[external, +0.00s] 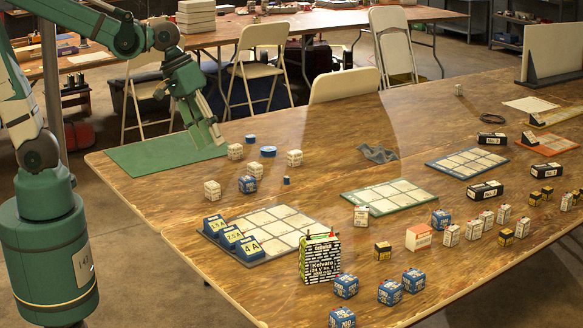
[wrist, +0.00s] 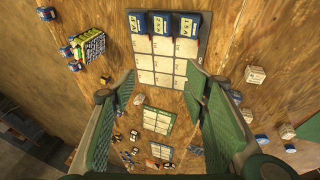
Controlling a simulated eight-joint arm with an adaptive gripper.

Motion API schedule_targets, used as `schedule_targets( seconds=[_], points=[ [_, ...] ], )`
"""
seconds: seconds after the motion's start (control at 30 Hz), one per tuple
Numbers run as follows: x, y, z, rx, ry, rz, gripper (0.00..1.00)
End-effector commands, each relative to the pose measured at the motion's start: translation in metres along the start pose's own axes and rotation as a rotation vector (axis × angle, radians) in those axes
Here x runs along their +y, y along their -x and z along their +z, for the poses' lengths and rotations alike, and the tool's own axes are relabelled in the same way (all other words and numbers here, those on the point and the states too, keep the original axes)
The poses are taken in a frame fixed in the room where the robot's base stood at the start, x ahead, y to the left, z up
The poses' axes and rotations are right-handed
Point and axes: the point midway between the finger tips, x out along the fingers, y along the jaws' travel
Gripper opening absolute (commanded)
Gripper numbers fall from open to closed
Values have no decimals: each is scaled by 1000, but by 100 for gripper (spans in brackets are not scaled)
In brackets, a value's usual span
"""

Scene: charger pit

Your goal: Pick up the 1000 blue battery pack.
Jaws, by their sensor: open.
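Several blue-and-white battery packs stand on the wooden table in the external view: a front group of several, with packs (external: 346,286), (external: 390,292), (external: 413,280) and (external: 342,318), one further right (external: 441,219), and one at the left among white cubes (external: 248,183). Their printed numbers are too small to read surely, so I cannot tell which is the 1000 pack. My gripper (external: 217,140) is open and empty above the table's left part, beside the green mat. In the wrist view its green-padded fingers (wrist: 160,88) are wide apart, with nothing between them.
A panel with blue 1.5 A, 2.5 A and 4 A blocks (external: 229,238) lies at the front left. A tall black-and-white Kelvato pack (external: 319,258) stands beside it. White cubes (external: 294,158) and a blue disc (external: 268,151) are near my gripper.

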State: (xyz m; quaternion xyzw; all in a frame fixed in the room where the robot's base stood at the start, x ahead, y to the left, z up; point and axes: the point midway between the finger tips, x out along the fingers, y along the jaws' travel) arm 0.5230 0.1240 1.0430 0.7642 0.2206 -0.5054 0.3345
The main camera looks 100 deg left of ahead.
Motion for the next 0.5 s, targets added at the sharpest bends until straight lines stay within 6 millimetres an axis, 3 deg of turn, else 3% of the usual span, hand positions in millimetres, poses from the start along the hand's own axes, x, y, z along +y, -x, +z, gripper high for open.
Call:
schedule_targets(
  seconds=[0.5],
  points=[
    [-47, -40, -75, -86, 420, -43, 45]
  ],
)
